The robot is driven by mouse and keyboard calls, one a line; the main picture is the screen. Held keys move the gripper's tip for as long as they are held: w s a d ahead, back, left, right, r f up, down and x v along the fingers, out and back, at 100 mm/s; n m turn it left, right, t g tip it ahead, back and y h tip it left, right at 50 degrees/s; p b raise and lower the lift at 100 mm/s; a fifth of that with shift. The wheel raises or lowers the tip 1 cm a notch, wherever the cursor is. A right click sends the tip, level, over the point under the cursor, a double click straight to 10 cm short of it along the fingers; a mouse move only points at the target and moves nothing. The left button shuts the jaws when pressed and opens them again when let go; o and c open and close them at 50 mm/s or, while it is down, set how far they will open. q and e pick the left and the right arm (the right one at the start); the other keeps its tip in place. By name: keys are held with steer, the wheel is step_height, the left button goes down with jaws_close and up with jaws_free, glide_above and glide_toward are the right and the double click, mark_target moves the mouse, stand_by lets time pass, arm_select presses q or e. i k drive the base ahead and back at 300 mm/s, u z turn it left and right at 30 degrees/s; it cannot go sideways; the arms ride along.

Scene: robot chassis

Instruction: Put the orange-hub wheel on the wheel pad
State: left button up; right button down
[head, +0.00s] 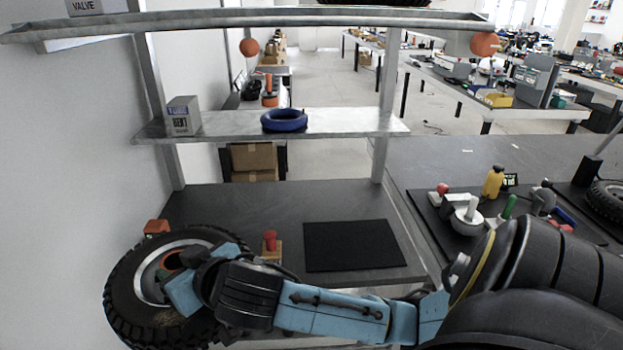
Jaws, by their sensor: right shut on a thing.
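The orange-hub wheel (122,285) is a black knobby tyre with a pale rim and some orange showing at its hub. It is at the lower left in the head view, tilted, in front of the dark shelf top's left end. My right gripper (181,284), on the blue and black arm from the right, is shut on the wheel near its hub. The gripper hides part of the hub and the tyre's right side. A flat black square, the wheel pad (354,246), lies bare on the shelf top, right of the wheel. My left gripper is not in view.
A small block with a red knob (270,243) stands between wheel and pad. An orange block (157,227) is behind the wheel. The shelf above holds a blue ring (284,120) and a grey box (184,116). A metal post (386,105) rises behind the pad.

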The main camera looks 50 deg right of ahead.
mark_target(352, 244)
steer(key=z, duration=0.25)
steer(key=i, duration=0.8)
steer(key=z, duration=1.1)
steer(key=i, duration=0.45)
steer(key=z, duration=0.4)
